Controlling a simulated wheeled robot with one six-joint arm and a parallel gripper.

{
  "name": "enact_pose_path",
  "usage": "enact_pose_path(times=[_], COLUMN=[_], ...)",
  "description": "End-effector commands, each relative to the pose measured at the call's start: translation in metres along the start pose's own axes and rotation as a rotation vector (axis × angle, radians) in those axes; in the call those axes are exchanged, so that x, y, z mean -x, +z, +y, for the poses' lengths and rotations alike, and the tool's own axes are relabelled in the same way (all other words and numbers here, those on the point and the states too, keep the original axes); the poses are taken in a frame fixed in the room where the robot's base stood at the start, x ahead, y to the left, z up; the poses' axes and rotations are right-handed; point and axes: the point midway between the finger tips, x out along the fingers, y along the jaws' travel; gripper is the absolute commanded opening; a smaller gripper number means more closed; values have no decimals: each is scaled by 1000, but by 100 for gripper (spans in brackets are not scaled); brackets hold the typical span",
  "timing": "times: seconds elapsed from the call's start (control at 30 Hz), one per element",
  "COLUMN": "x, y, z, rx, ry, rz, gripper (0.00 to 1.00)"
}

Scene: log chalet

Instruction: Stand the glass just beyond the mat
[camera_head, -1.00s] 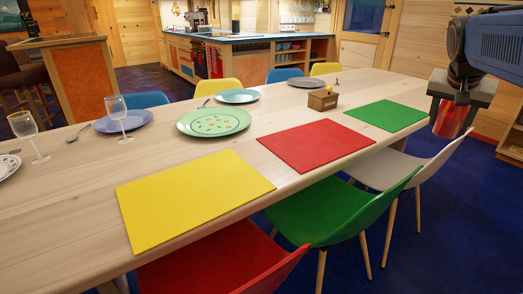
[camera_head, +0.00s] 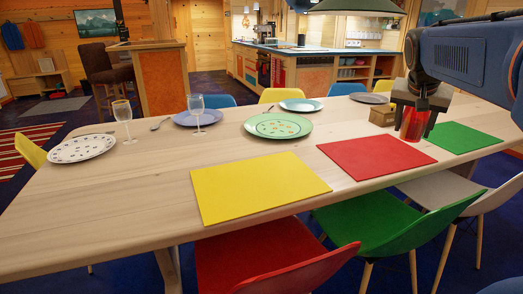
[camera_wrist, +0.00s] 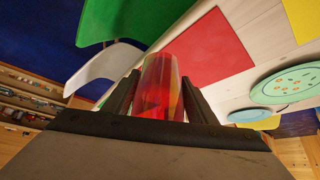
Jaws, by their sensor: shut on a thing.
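A red see-through glass (camera_head: 413,125) is in my gripper (camera_head: 414,108). In the wrist view the glass (camera_wrist: 160,85) sits between the two dark fingers of my gripper (camera_wrist: 158,98), which are shut on its sides. In the head view the glass appears in front of the gap between the red mat (camera_head: 376,157) and the green mat (camera_head: 462,139); its height above the table is hard to tell. The red mat also shows in the wrist view (camera_wrist: 210,50). A yellow mat (camera_head: 258,188) lies left of the red one on the wooden table (camera_head: 120,200).
A green patterned plate (camera_head: 265,127) lies behind the yellow and red mats. A small wooden box (camera_head: 382,116) stands behind the red mat, near the glass. Two stemmed glasses (camera_head: 197,115) and more plates stand at the left. Chairs line both sides. Table between mats and plates is bare.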

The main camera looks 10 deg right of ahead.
Motion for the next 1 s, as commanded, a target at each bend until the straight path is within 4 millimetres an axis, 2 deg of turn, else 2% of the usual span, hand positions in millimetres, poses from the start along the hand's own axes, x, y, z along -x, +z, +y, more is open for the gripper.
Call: enact_pose_path(times=[0.27, 0.37, 0.47, 0.57, 0.77, 1.0], x=[0, -3, -8, -16, -31, -45], y=[-1, -4, -12, -20, -31, -27], z=[-2, -12, -34, -67, -146, -248], rx=[2, 15, 44, 85, 174, 282], ry=[-2, -10, -27, -53, -110, -179], rz=[0, 0, 0, -1, 0, 0], gripper=[16, 16, 16, 16, 16, 16])
